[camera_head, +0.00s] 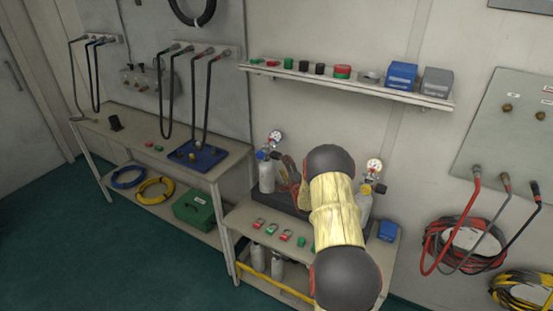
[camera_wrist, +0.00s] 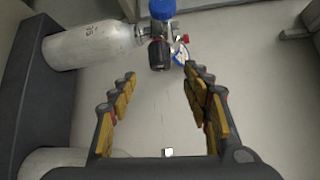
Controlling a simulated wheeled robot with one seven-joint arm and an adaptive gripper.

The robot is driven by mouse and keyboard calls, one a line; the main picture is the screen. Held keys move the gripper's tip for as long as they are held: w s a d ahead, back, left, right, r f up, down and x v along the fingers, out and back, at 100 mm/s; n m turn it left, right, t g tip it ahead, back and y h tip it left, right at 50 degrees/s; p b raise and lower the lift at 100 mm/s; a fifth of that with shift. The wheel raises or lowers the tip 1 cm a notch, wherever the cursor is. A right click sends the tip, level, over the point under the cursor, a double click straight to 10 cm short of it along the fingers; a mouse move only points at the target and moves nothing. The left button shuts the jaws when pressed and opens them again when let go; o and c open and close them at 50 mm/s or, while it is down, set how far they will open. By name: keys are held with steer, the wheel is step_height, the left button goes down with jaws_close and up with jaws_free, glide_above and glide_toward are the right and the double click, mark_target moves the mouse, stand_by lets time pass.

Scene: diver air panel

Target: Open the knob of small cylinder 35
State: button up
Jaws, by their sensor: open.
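In the wrist view a white small cylinder (camera_wrist: 90,46) enters from the upper left, with a dark, blurred marking that I cannot read surely. Its valve carries a black ribbed knob (camera_wrist: 158,54), a blue cap (camera_wrist: 162,9) and a gauge (camera_wrist: 181,52). My gripper (camera_wrist: 158,78) is open and empty, and the black knob shows beyond the fingertips, between their lines. In the head view a cylinder with a blue knob (camera_head: 262,155) stands left of my arm, which hides most of my gripper (camera_head: 287,172). Another cylinder (camera_head: 363,205) stands right of the arm, partly hidden.
Both cylinders stand at a dark rack (camera_head: 272,203) on a small table (camera_head: 248,226) with padlocks and small items. A wall shelf (camera_head: 340,85) with boxes hangs above. A workbench (camera_head: 215,165) stands left; hoses hang right. The green floor at left is clear.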

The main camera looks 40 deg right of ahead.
mark_target(276, 156)
steer(key=b+x, duration=0.1)
steer(key=x, duration=0.6)
steer(key=shift+w, duration=0.2)
steer(key=shift+d, duration=0.15)
steer(key=c, duration=0.3)
steer(key=c, duration=0.8)
steer(key=shift+f, duration=0.1)
steer(key=shift+c, duration=0.3)
steer(key=shift+f+b, duration=0.15)
steer(key=shift+b, duration=0.6)
